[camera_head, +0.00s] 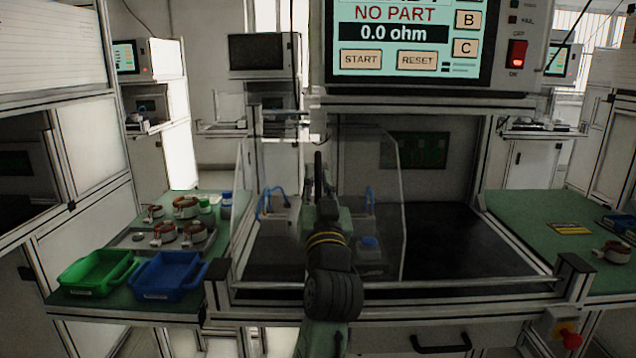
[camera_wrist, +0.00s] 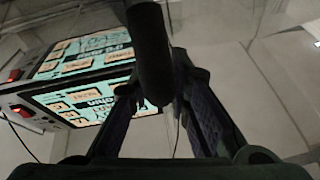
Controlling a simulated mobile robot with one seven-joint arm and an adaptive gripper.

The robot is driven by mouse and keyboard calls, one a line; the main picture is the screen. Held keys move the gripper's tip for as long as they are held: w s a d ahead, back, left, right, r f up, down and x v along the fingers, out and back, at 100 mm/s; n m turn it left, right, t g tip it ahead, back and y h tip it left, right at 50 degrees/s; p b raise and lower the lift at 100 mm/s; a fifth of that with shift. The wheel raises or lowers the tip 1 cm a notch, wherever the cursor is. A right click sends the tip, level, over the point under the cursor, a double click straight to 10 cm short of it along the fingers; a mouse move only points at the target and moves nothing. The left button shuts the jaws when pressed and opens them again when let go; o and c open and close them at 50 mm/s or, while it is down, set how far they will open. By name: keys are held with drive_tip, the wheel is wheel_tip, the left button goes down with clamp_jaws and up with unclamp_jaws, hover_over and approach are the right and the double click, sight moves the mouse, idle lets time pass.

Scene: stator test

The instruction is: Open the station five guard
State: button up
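The station's clear guard (camera_head: 376,180) stands as see-through panels at the front of the test bay, to the left of its middle. It appears down, with bay contents showing through it. My gripper (camera_head: 318,178) is in front of the guard, partly hidden by my own wrist. In the wrist view, a dark round bar (camera_wrist: 150,45), possibly the guard's handle, comes down between the two fingers of my gripper (camera_wrist: 158,92). The fingers lie close on both sides of the bar. I cannot tell whether they press on it.
The tester screen (camera_head: 405,35) above reads NO PART, 0.0 ohm. Left stand a green tray (camera_head: 97,272), a blue tray (camera_head: 168,278) and several wound parts (camera_head: 186,207). Right is a green bench (camera_head: 545,215); a red stop button (camera_head: 570,340) is low at the front.

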clamp_jaws()
idle(0.3)
drive_tip(key=shift+d, duration=0.1)
drive_tip(key=d+b, duration=0.5)
drive_tip(key=d, duration=2.9)
drive_tip(key=shift+b, duration=0.3)
drive_tip(key=shift+o, duration=2.1)
unclamp_jaws()
drive_tip(key=shift+a, duration=0.1)
